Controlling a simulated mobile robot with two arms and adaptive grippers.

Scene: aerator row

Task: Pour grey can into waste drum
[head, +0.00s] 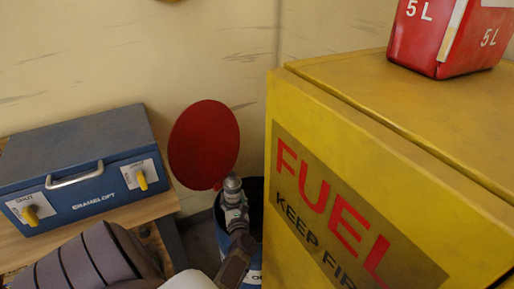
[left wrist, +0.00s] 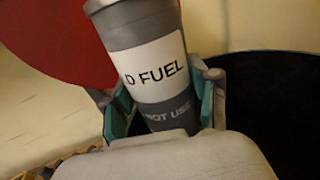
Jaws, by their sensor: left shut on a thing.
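The grey can (head: 232,186) shows small in the head view, at the front of the waste drum's opening. In the left wrist view the can (left wrist: 152,98) is large, with a white label reading "D FUEL" and "NOT USE" below it. My left gripper (head: 236,212) is shut around its sides; its teal-padded fingers (left wrist: 160,100) lie on both sides of it. The waste drum (head: 256,192) is blue with a dark inside, partly hidden by my arm and the yellow cabinet. Its dark opening (left wrist: 268,95) is right of the can in the wrist view. No pouring liquid is visible.
A red round disc (head: 204,145) stands upright behind the drum. A yellow fuel cabinet (head: 385,165) stands close on the right, with a red 5 L canister (head: 428,45) on top. A blue toolbox (head: 85,160) sits on a wooden bench (head: 150,212) at left.

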